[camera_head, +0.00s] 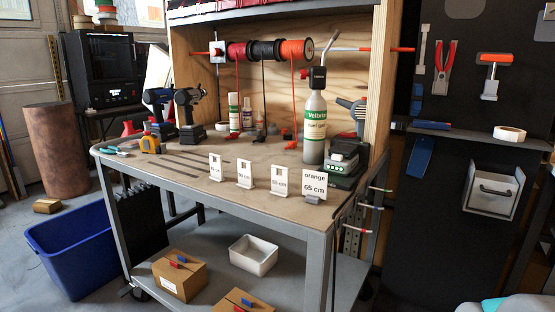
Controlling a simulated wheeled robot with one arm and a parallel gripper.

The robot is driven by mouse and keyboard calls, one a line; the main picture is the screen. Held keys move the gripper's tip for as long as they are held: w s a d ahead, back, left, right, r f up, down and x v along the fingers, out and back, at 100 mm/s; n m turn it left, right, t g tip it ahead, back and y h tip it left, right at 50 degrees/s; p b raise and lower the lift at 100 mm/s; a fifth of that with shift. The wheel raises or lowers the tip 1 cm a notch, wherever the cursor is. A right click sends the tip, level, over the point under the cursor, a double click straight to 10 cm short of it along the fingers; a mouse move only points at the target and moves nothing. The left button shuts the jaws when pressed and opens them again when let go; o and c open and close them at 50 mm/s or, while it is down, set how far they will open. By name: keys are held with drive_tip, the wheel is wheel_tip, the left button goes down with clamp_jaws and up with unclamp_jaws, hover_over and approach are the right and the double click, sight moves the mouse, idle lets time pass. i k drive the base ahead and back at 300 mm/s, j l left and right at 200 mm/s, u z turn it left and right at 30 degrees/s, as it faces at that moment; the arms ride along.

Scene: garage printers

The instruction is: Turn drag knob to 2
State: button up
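A rod (350,50) runs across the upper part of the wooden workbench frame and carries a red spool (237,50), a dark spool (264,50) and an orange spool (292,50). A white plate (217,52) with dark marks stands at the rod's left end. A small red piece (304,74) sits just below the orange spool. I cannot tell which part is the drag knob, and no number setting is legible. An orange strand hangs from the orange spool. My gripper is not in view.
Cards, one reading "orange 65 cm" (314,184), stand along the bench's front edge. A gas bottle (315,130) and a green-and-black device (345,163) stand at the right; drills (188,110) stand at the left. A blue bin (75,245) is on the floor.

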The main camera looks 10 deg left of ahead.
sight(214, 51)
drive_tip(key=i+j+z, duration=0.15)
drive_tip(key=j, duration=0.4)
drive_tip(key=i+j+z, duration=0.2)
drive_tip(key=j, duration=0.35)
drive_tip(key=i+j+z, duration=0.15)
drive_tip(key=j, duration=0.4)
drive_tip(key=j+z, duration=0.15)
drive_tip(key=j, duration=0.45)
drive_tip(key=i+j, duration=0.1)
drive_tip(key=j, duration=1)
drive_tip(key=i+j, duration=0.15)
drive_tip(key=j, duration=0.4)
drive_tip(key=k, duration=0.15)
drive_tip(key=z, duration=0.85)
